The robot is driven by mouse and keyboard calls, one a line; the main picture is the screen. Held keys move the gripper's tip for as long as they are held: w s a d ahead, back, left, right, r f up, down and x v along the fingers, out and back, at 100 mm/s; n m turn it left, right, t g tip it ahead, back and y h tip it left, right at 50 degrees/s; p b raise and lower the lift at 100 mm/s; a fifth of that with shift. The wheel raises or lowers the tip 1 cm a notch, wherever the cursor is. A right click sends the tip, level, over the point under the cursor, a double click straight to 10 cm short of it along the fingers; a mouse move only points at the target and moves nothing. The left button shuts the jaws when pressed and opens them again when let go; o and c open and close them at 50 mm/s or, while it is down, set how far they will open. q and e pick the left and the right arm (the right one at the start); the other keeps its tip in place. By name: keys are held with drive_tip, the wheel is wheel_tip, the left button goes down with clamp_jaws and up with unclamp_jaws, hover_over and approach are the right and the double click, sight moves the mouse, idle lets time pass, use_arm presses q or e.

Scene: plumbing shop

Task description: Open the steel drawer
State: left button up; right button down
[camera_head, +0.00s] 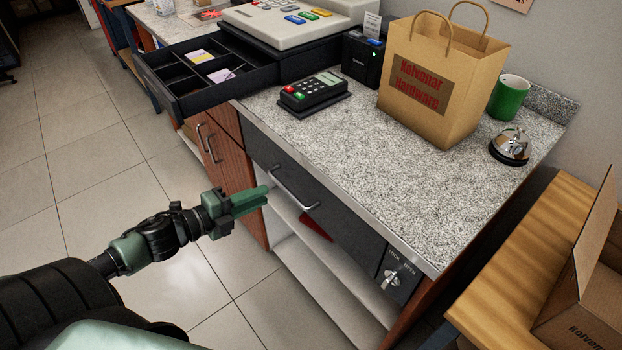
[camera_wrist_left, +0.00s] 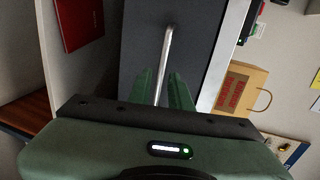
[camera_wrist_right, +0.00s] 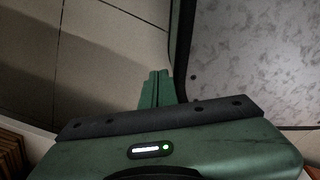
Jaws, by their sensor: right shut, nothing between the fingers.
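The steel drawer (camera_head: 345,232) is a dark grey front under the speckled counter, and it looks shut. Its silver bar handle (camera_head: 295,190) is near its left part, and a silver knob (camera_head: 391,280) marked LOCK and OPEN is at its right end. My left gripper (camera_head: 264,196) is open in front of the handle. In the left wrist view, the handle bar (camera_wrist_left: 168,50) lines up with the gap between the left fingers (camera_wrist_left: 161,90). I cannot tell whether they touch it. In the right wrist view, my right gripper (camera_wrist_right: 158,88) is shut and empty.
A black cash drawer (camera_head: 225,80) stands open at the counter's left. A card terminal (camera_head: 314,94), paper bag (camera_head: 440,80), green mug (camera_head: 508,97) and bell (camera_head: 510,146) stand on the counter. A cardboard box (camera_head: 590,285) is at right. Floor on the left is clear.

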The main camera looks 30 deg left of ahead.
sight(283, 185)
use_arm(q)
drive_tip(key=shift+r+x, duration=0.2)
drive_tip(key=shift+x, duration=3.55)
drive_tip(key=shift+d, duration=0.15)
clamp_jaws()
